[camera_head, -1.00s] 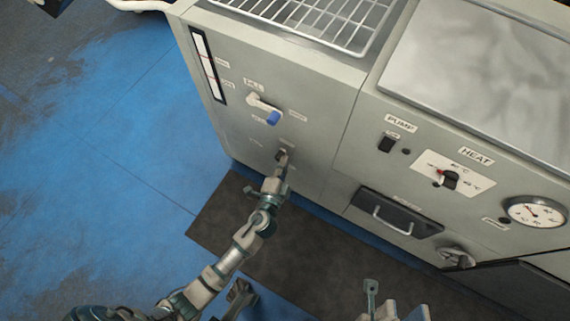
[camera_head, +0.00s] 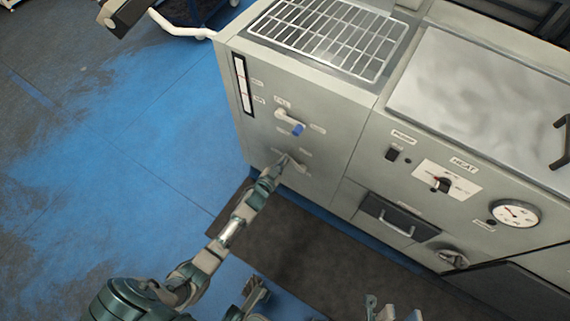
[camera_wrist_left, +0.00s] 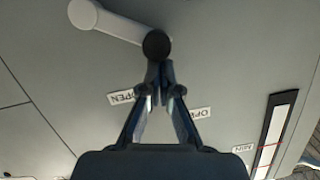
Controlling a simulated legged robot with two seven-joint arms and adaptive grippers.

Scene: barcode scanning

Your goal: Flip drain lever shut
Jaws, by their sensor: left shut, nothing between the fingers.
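The drain lever (camera_wrist_left: 117,21) is a pale arm with a dark round knob (camera_wrist_left: 156,45) at its end. It shows in the left wrist view at the upper left, and the arm slants from the knob up to the left. My left gripper (camera_wrist_left: 158,72) is shut and empty, with its fingertips right at the knob; I cannot tell whether they touch it. In the head view my left gripper (camera_head: 283,161) reaches the lower front panel and mostly hides the lever.
The fill lever with a blue grip (camera_head: 297,128) sits above on the same grey panel, near a sight gauge (camera_head: 243,85). A drawer handle (camera_head: 393,220) and a valve knob (camera_head: 453,259) lie to the right. A dark mat (camera_head: 290,255) covers the floor in front.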

